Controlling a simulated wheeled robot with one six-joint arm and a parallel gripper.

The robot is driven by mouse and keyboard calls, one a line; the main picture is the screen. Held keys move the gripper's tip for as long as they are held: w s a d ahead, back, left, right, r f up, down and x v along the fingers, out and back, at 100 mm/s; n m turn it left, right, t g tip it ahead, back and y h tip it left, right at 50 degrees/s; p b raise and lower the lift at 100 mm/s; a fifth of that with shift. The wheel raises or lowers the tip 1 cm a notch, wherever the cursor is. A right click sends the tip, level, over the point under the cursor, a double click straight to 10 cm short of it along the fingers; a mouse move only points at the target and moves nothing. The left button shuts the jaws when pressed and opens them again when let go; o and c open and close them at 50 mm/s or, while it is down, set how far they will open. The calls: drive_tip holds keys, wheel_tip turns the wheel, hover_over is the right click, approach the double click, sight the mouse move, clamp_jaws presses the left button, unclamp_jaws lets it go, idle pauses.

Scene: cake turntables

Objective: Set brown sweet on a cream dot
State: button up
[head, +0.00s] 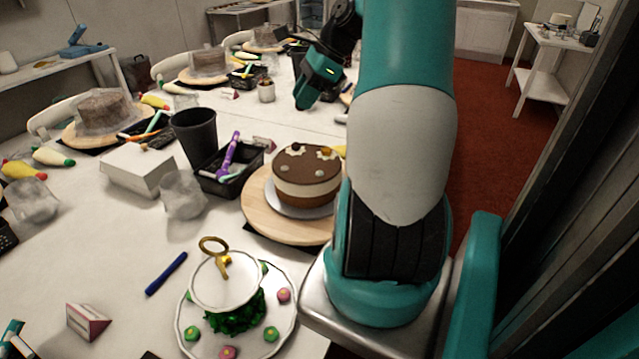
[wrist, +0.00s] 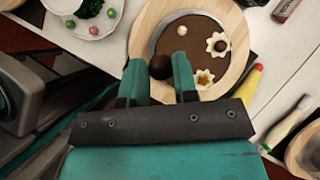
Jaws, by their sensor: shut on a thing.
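My gripper (wrist: 158,64) is shut on a round brown sweet (wrist: 160,67), held between the two teal fingertips. In the wrist view they overlap the near part of the cake top; the height above it is hard to judge. The brown-topped cake (head: 306,186) also shows in the wrist view (wrist: 195,52). One cream dot (wrist: 210,41) has a dark brown centre; another cream dot (wrist: 202,84) has a yellow-orange centre. In the head view, a teal end of my arm hangs above and behind the cake, and the held sweet cannot be made out.
The cake stands on a wooden turntable (head: 262,222). A white cake stand (head: 222,291) with green and pink sweets is in front. A black tray (head: 222,187), black cup (head: 194,137) and white box (head: 135,170) are at left. A yellow piping bag (wrist: 250,86) lies beside the turntable.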

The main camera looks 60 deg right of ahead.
drive_tip(key=s+d+r+m+t+h, duration=0.1)
drive_tip(key=s+d+m+h, duration=0.1)
drive_tip(key=s+m, duration=0.2)
drive_tip(key=f, duration=0.6)
drive_tip(key=f+b, duration=0.1)
drive_tip(key=f, duration=0.5)
drive_tip(key=f+b, duration=0.1)
drive_tip(key=f, duration=0.6)
drive_tip(key=shift+w+d, duration=0.2)
drive_tip(key=shift+w, duration=0.05)
drive_tip(key=shift+f, duration=0.1)
drive_tip(key=o, duration=0.9)
